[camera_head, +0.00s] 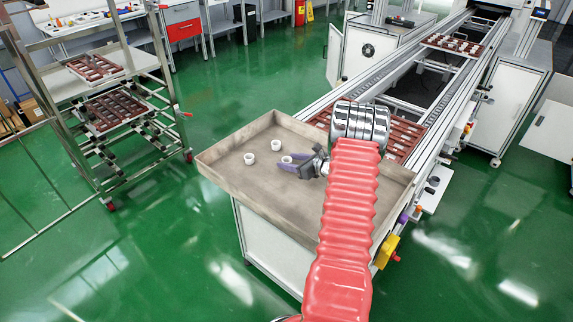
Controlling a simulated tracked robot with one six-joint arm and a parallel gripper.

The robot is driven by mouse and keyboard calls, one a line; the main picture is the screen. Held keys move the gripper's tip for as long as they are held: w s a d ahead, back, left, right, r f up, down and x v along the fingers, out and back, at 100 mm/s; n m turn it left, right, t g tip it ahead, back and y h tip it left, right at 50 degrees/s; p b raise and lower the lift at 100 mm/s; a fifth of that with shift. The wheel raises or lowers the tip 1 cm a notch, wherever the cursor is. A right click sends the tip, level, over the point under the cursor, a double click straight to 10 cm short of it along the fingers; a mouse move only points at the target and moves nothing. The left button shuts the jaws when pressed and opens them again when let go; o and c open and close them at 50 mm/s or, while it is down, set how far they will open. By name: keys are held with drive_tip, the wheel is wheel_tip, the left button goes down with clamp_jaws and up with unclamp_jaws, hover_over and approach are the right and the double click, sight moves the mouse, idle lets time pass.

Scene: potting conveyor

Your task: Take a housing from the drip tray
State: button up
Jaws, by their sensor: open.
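The drip tray (225,187) is a wide, shallow grey-brown tray on a white cabinet at the near end of the conveyor. I cannot tell whether the fingers touch that housing. My red-sleeved arm hides the right part of the tray.
The conveyor (398,75) runs away to the upper right, with a brown pallet (408,135) beside the tray and a loaded pallet (454,44) farther along. A metal rack (150,65) with brown pallets stands at left. Green floor is clear between rack and tray.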

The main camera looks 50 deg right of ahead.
sight(290, 162)
drive_tip(key=c, duration=1.1)
drive_tip(key=shift+r, duration=0.15)
wheel_tip(290, 162, up, 10)
idle(0.3)
idle(0.4)
